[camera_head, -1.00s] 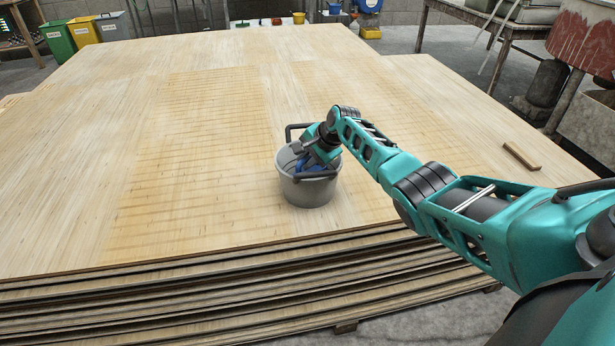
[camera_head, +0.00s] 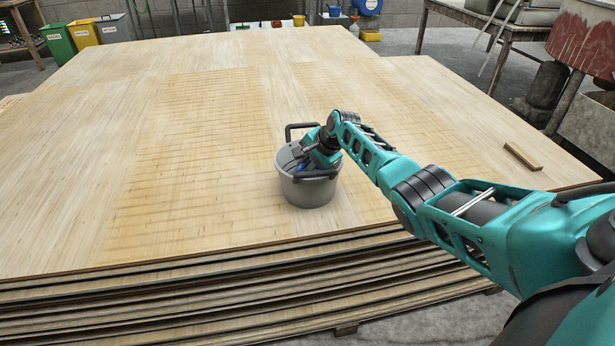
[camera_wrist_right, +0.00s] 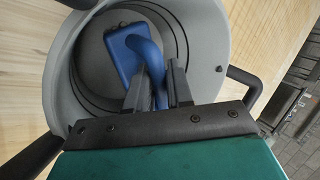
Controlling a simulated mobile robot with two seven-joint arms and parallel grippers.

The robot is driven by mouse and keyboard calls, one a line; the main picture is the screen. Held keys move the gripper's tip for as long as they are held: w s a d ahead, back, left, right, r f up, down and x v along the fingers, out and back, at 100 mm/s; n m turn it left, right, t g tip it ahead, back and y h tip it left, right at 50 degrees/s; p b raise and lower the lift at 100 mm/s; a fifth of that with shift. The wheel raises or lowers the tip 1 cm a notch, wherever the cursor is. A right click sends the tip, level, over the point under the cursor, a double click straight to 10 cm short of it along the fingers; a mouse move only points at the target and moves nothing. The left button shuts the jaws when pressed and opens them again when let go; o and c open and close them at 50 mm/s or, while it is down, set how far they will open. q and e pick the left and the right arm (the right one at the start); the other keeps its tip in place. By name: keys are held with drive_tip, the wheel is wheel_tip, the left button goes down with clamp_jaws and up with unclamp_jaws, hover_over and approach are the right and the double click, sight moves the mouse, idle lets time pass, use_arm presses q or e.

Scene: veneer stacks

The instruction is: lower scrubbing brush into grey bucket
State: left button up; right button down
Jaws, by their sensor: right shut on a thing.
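The grey bucket (camera_head: 309,188) stands upright on the veneer stack, with a dark handle at its back and another at its front. My right gripper (camera_head: 306,163) reaches into the bucket's mouth from the upper right. In the right wrist view my right gripper (camera_wrist_right: 161,92) is shut on the blue handle of the scrubbing brush (camera_wrist_right: 126,58). The brush's blue head lies inside the bucket wall (camera_wrist_right: 207,40), low in it. I cannot tell if the brush touches the bottom. In the head view only a little blue of the brush shows. My left gripper is out of view.
The veneer stack (camera_head: 200,150) is wide and clear around the bucket. A small wooden block (camera_head: 522,156) lies at its right side. Green, yellow and grey bins (camera_head: 85,31) stand at the back left, and a workbench (camera_head: 490,22) at the back right.

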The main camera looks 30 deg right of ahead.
drive_tip(key=shift+f+b, duration=0.35)
drive_tip(key=shift+f, duration=0.1)
idle(0.3)
drive_tip(key=c, duration=0.9)
unclamp_jaws()
drive_tip(key=shift+r, duration=0.1)
